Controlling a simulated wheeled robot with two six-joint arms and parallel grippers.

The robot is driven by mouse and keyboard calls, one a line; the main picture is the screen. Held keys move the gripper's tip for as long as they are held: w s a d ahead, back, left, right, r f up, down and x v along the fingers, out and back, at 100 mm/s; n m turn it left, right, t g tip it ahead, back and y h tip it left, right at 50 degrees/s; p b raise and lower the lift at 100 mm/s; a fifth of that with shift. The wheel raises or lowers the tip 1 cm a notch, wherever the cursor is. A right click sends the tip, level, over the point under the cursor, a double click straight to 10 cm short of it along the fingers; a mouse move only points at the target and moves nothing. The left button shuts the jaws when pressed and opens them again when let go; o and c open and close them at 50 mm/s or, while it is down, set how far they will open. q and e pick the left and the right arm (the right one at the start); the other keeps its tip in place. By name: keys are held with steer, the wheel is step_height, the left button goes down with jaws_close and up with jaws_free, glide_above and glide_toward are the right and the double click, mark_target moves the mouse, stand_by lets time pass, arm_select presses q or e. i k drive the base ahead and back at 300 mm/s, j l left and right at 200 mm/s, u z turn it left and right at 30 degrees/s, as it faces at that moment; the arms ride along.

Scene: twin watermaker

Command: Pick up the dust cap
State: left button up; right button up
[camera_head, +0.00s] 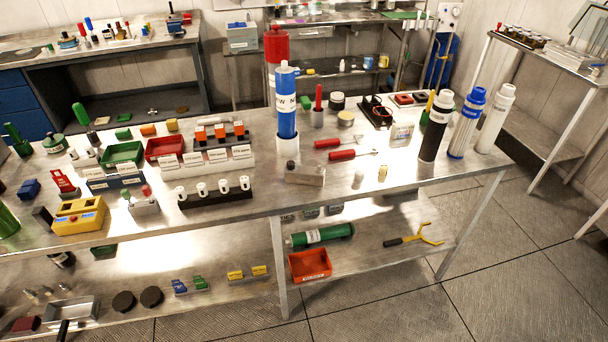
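I cannot tell for certain which thing is the dust cap. Two small pale caps stand on the steel bench (420,185) near its front edge, a white cap (359,177) and a cream cap (382,173). Two black round discs (124,301) lie on the lower shelf at the left. Neither of my grippers shows in the head view.
A blue cartridge (286,105) stands upright left of the pale caps, behind a grey metal block (305,174). Two red-handled screwdrivers (342,155) lie behind the caps. Tall bottles (437,128) stand at the right. The bench's front right is clear.

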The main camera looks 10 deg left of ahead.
mark_target(384, 169)
steer(key=i+l+u, duration=0.1)
steer(key=l, duration=0.25)
steer(key=i+l+u, duration=0.1)
steer(key=i+l, duration=0.15)
steer(key=l, duration=0.15)
steer(key=i+l+u, duration=0.1)
steer(key=l, duration=0.3)
steer(key=i+l+u, duration=0.1)
steer(key=l, duration=0.3)
steer(key=i+l+u, duration=0.1)
steer(key=i+l, duration=0.15)
steer(key=l, duration=0.2)
steer(key=i+l+u, duration=0.1)
steer(key=l, duration=0.3)
